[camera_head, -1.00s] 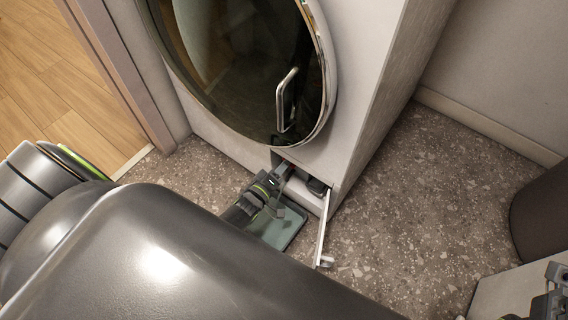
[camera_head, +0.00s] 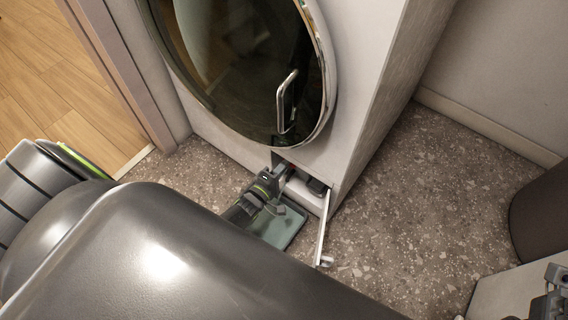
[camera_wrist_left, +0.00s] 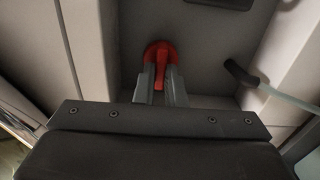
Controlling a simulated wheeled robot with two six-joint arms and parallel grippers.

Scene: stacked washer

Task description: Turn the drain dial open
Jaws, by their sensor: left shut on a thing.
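The red drain dial (camera_wrist_left: 162,53) is round with a raised grip bar, set in a grey recess low on the washer. My left gripper (camera_wrist_left: 161,85) is shut on the dial's grip bar, with one finger on each side of it in the left wrist view. In the head view my left gripper (camera_head: 278,175) reaches into the open hatch at the washer's lower front, and the dial is mostly hidden there. A small part of my right gripper (camera_head: 556,285) shows at the lower right edge; its fingers are not clear.
The white hatch door (camera_head: 323,232) stands open to the right of the recess. A shallow greenish tray (camera_head: 285,228) lies on the floor under my gripper. The washer's round door (camera_head: 240,65) is above.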

